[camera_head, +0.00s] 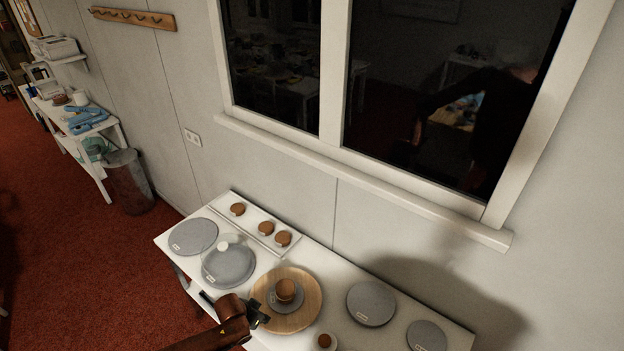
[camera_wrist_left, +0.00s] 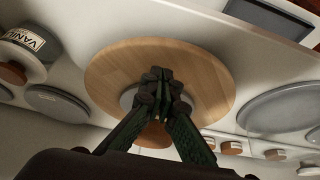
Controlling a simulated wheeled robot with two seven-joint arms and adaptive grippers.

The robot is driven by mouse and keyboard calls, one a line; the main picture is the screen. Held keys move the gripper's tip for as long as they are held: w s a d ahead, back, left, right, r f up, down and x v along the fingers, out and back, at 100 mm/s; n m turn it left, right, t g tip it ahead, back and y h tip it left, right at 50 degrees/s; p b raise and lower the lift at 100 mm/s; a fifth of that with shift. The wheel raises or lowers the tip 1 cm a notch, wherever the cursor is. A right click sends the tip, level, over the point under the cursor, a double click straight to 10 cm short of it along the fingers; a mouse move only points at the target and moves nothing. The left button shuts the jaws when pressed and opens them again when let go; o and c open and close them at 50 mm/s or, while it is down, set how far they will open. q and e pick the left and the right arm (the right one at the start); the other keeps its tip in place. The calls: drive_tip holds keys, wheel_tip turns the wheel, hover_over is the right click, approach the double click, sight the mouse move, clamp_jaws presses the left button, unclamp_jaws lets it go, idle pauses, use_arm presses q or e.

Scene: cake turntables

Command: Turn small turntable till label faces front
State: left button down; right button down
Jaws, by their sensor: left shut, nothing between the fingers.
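A small grey turntable (camera_head: 298,303) sits on a round wooden board (camera_head: 310,285) on the white table. A round brown-topped item (camera_head: 286,289) stands on it. A small pale label mark shows at the turntable's left side in the head view; I cannot read it. My left gripper (camera_head: 262,312) is just to the left of the turntable, shut and empty. In the left wrist view its closed fingers (camera_wrist_left: 158,75) lie over the small turntable (camera_wrist_left: 128,98) and hide much of it, with the wooden board (camera_wrist_left: 205,75) around. I cannot tell whether they touch. My right gripper is out of view.
Several brown-topped jars (camera_head: 266,228) line the back. A jar labelled VANI (camera_wrist_left: 22,55) stands near. The window wall (camera_head: 380,230) bounds the back.

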sight(281, 326)
use_arm(q)
drive_tip(key=shift+f, duration=0.1)
idle(0.4)
drive_tip(key=shift+f+b, duration=0.5)
drive_tip(key=shift+f, duration=0.3)
drive_tip(key=shift+f+b, duration=0.3)
drive_tip(key=shift+f, duration=0.25)
drive_tip(key=shift+s+d+r+p, duration=0.15)
drive_tip(key=shift+d+p, duration=0.15)
drive_tip(key=shift+d, duration=0.25)
drive_tip(key=shift+s+d+p, duration=0.3)
drive_tip(key=shift+d+p, duration=0.05)
drive_tip(key=shift+d, duration=0.6)
drive_tip(key=shift+s+d+p, duration=0.3)
drive_tip(key=shift+d, duration=0.6)
